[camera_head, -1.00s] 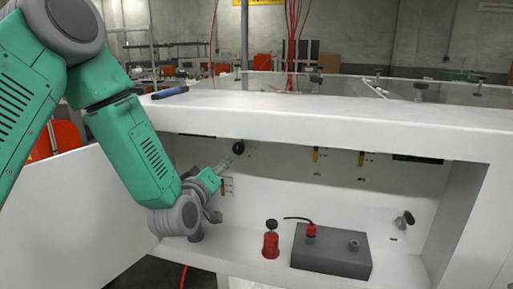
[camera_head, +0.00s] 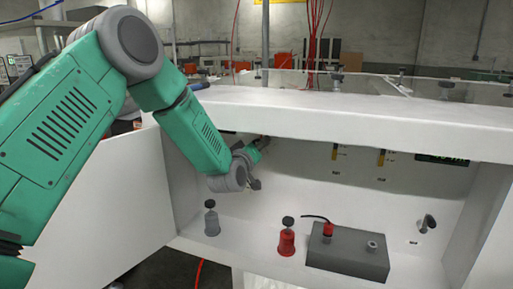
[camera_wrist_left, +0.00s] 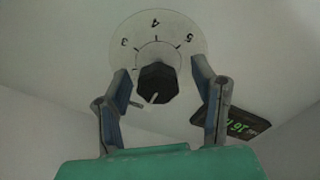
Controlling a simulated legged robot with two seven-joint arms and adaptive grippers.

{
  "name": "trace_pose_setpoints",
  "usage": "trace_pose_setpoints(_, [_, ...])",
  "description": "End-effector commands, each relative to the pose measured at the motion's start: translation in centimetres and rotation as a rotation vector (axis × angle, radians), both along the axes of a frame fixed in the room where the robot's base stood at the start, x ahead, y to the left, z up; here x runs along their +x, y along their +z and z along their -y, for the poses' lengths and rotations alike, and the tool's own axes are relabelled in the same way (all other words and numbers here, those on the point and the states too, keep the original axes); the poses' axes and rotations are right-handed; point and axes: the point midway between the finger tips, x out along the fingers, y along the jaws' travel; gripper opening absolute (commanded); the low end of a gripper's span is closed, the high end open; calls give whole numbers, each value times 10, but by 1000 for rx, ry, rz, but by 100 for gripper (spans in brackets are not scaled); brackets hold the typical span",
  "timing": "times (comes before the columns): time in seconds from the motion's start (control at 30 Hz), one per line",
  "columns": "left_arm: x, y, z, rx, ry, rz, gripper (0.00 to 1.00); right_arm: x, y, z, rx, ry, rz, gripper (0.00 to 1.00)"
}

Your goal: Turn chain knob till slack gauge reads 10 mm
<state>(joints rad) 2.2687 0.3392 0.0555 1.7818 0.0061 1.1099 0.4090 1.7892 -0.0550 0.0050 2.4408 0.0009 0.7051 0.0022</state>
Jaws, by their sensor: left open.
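In the left wrist view a black faceted knob (camera_wrist_left: 157,84) with a white pointer line sits on a round pale dial (camera_wrist_left: 185,35) numbered 3, 4, 5, seen upside down. My left gripper (camera_wrist_left: 161,72) is open, with one finger on each side of the knob; contact is not clear. A dark display (camera_wrist_left: 235,126) with green digits lies to the right, upside down and partly behind a finger; I cannot read it surely. A green-digit display (camera_head: 442,160) is partly cut by the upper edge. No label identifies the chain knob.
On the cabinet floor stand a grey bottle-like piece (camera_head: 211,218), a red one (camera_head: 287,238) and a grey box (camera_head: 347,252) with a red plug. A small lever (camera_head: 427,223) is on the wall at right. The white top ledge (camera_head: 360,123) overhangs the opening.

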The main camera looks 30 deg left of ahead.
Motion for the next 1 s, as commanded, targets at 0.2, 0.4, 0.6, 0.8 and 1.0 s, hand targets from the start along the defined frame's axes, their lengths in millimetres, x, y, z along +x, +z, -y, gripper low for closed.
trace_pose_setpoints(0.2, [0, -1, -3, -3, 0, -1, 14, 0, 0, 0, -1, -1, 0, 0])
trace_pose_setpoints(0.4, [0, -1, -3, -4, -1, 2, 2, 0, 0, 0, 0, 0, 0, 0])
trace_pose_setpoints(0.6, [0, 0, -5, 24, 3, -3, 2, 0, 1, 0, 0, 0, 0, 0])
trace_pose_setpoints(0.8, [0, 1, -5, 115, 4, -23, 2, 0, 5, 0, 0, -1, 0, 0])
trace_pose_setpoints(1.0, [0, 3, -5, 273, 3, -59, 2, 0, 11, 0, 0, -1, 0, 0])
